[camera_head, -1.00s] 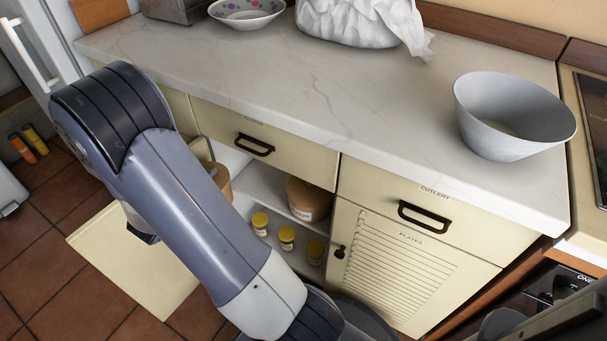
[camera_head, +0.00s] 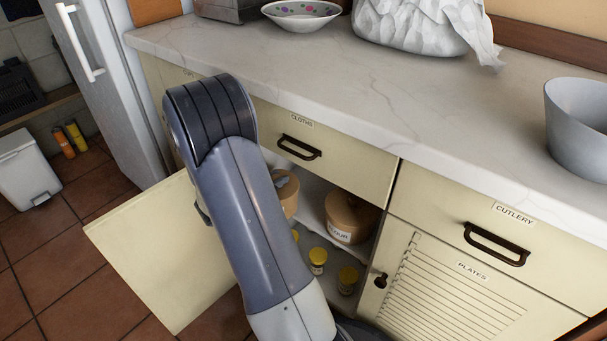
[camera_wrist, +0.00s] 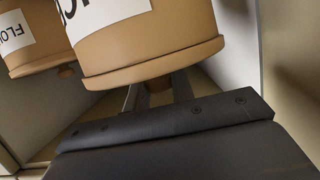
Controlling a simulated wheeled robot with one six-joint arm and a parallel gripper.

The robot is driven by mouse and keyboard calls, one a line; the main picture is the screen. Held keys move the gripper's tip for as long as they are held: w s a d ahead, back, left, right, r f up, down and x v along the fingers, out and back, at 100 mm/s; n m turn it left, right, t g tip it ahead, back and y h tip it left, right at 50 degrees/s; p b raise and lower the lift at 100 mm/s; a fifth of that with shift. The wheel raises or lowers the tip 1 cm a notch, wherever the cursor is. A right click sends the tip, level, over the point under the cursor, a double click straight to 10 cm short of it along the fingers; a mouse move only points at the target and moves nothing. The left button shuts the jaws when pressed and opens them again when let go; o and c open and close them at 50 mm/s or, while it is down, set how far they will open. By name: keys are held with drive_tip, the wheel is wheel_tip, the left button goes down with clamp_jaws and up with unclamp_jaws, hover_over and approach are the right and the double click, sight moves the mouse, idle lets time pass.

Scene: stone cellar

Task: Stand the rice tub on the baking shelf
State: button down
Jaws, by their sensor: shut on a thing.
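The rice tub (camera_wrist: 150,45) is tan with a white label, partly cut off, and appears upside down in the wrist view. My gripper (camera_wrist: 156,93) is shut on its lid knob. In the head view the tub (camera_head: 288,194) shows partly behind my arm, in the open cabinet left of the flour tub; my gripper is hidden there. The flour tub (camera_head: 350,217) stands on the cabinet's inner shelf (camera_head: 311,212) and also shows in the wrist view (camera_wrist: 35,50). I cannot tell whether the rice tub touches the shelf.
Yellow-lidded jars (camera_head: 318,257) stand below the shelf. The open cabinet door (camera_head: 150,255) sticks out on the left. Above are the cloths drawer (camera_head: 335,160) and the worktop (camera_head: 330,75) with bowls and a crumpled white bag. A bin (camera_head: 25,170) stands at far left.

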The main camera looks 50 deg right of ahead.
drive_tip(key=b+x, duration=0.4)
drive_tip(key=x, duration=0.6)
drive_tip(key=shift+d+f+b, duration=0.2)
drive_tip(key=shift+f+b, duration=0.05)
drive_tip(key=shift+b, duration=0.1)
drive_tip(key=shift+f, duration=0.1)
drive_tip(key=c, duration=1.2)
unclamp_jaws()
drive_tip(key=shift+f, duration=0.1)
drive_tip(key=shift+c, duration=0.2)
drive_tip(key=p+v, duration=0.3)
drive_tip(key=v, duration=0.8)
drive_tip(key=shift+r+p, duration=0.25)
drive_tip(key=shift+p, duration=0.15)
drive_tip(key=shift+a, duration=0.5)
